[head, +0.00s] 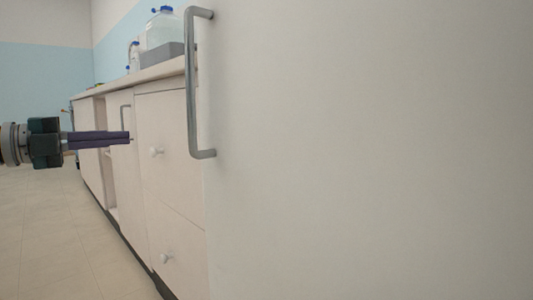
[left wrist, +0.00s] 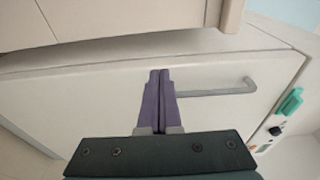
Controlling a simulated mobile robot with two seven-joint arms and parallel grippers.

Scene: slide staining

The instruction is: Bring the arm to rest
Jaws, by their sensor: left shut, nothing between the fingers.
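My left gripper (head: 128,138) comes in from the left in the head view. Its two purple fingers are together with nothing between them. It is held level in front of the row of white cabinets, apart from the large white door on the right. In the left wrist view the closed fingers (left wrist: 160,73) point at a pale cabinet front (left wrist: 95,95). A grey bar handle (left wrist: 215,91) lies just right of the fingertips in that picture; I cannot tell whether they touch. My right gripper is not in view.
A large white door (head: 380,150) with a metal handle (head: 194,85) fills the right side. Drawers with round knobs (head: 156,152) line the cabinets. A clear bottle with a blue cap (head: 160,30) stands on the counter (head: 130,78). The tiled floor (head: 45,235) at the left is clear.

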